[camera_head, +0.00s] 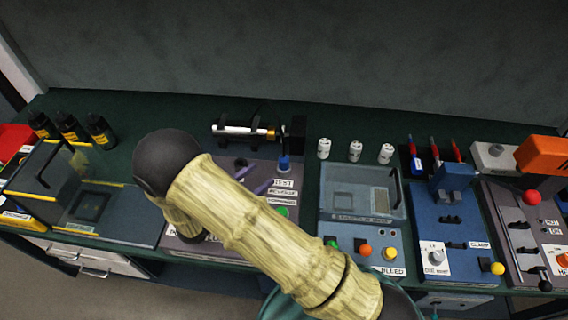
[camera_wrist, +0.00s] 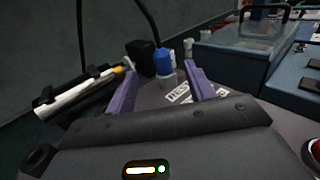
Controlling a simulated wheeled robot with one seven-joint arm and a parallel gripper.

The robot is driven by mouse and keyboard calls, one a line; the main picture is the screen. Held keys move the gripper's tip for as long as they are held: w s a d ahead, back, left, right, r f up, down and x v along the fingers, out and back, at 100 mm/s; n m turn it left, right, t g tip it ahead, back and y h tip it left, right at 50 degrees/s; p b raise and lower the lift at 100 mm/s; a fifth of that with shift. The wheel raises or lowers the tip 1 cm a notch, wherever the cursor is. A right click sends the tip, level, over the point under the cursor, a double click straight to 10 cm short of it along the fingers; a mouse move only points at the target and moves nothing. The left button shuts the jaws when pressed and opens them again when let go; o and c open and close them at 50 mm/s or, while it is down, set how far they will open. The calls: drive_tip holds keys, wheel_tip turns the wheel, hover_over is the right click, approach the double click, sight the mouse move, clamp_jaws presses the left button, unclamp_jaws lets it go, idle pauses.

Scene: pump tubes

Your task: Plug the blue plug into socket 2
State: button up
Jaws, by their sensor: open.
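The blue plug (camera_head: 284,163) stands upright at the back right of a grey panel in the head view. In the wrist view the blue plug (camera_wrist: 163,62) has a dark cable rising from its top and a pale collar below it. My gripper (camera_wrist: 162,72) is open, its two purple fingers apart and empty. The plug shows beyond the fingertips, between them in the picture; I see no contact. In the head view my gripper (camera_head: 256,174) is low over the panel, left of the plug. Socket 2 cannot be made out; my arm hides part of the panel.
A pump with a white syringe-like tube (camera_head: 240,130) and a black block (camera_head: 293,133) stand behind the panel. Several white vials (camera_head: 355,151) and a lidded blue-grey box (camera_head: 362,190) are to the right. Black bottles (camera_head: 100,131) stand at the left.

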sight(280, 160)
drive_tip(key=p+x, duration=0.1)
drive_tip(key=x, duration=0.6)
drive_tip(key=shift+s+p, duration=0.1)
drive_tip(key=shift+p, duration=0.3)
drive_tip(key=shift+w+d+r+p, duration=0.1)
drive_tip(key=shift+w+d+p, duration=0.15)
drive_tip(key=shift+d+p, duration=0.1)
drive_tip(key=p+x, duration=0.1)
drive_tip(key=x, duration=0.3)
drive_tip(key=shift+w+d, duration=0.15)
drive_tip(key=shift+w, duration=0.05)
drive_tip(key=c, duration=1.1)
